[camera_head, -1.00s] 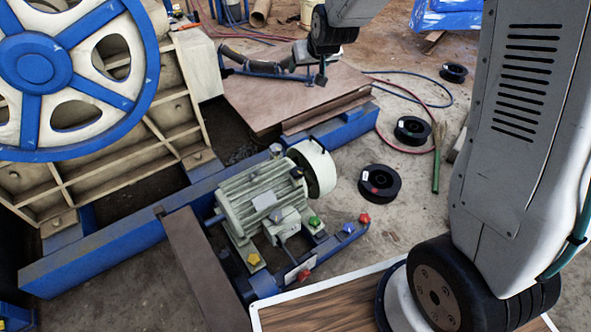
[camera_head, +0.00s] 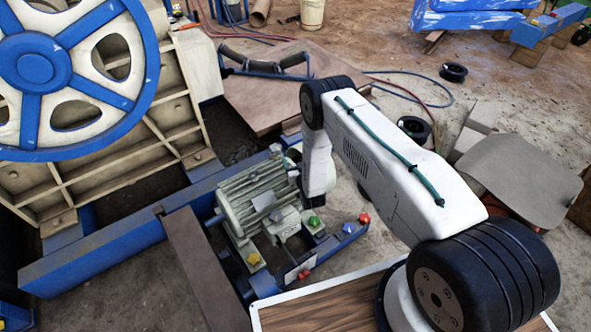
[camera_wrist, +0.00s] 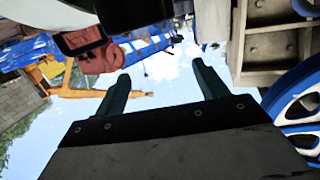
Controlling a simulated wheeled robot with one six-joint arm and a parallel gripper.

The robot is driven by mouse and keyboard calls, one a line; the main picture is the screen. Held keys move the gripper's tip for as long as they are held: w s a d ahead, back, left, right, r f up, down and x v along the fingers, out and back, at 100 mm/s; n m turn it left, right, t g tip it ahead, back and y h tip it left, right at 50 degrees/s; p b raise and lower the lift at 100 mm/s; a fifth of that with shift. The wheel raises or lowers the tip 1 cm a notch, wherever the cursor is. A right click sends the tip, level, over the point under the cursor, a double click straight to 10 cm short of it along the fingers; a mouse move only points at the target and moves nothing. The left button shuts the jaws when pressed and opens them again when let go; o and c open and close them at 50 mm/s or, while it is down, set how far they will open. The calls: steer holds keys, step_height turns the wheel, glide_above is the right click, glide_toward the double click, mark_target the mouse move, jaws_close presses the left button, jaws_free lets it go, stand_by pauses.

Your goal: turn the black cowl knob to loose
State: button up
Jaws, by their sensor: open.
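The grey-green ribbed motor (camera_head: 255,197) stands on a blue base in the middle of the head view. My arm covers its right end, where the pale round drum was visible earlier. A small dark spot beside the arm may be the black cowl knob, but I cannot tell for sure. In the wrist view my gripper (camera_wrist: 161,72) is open, its two dark fingers wide apart with nothing between them but distant background and sky. The gripper is hidden in the head view. No black knob is clear in the wrist view.
Coloured knobs sit around the motor: yellow (camera_head: 253,259), green (camera_head: 314,221), and red (camera_head: 304,274). A large blue-and-cream flywheel (camera_head: 72,72) stands at left. A brown plate (camera_head: 188,262) crosses the blue rail. Black spools and hoses lie on the floor behind my arm.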

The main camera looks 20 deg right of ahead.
steer(key=s+f+t, duration=0.1)
steer(key=s+f, duration=0.5)
steer(key=w, duration=0.7)
steer(key=shift+w+d+f, duration=0.1)
steer(key=shift+d+f, duration=0.05)
steer(key=c, duration=1)
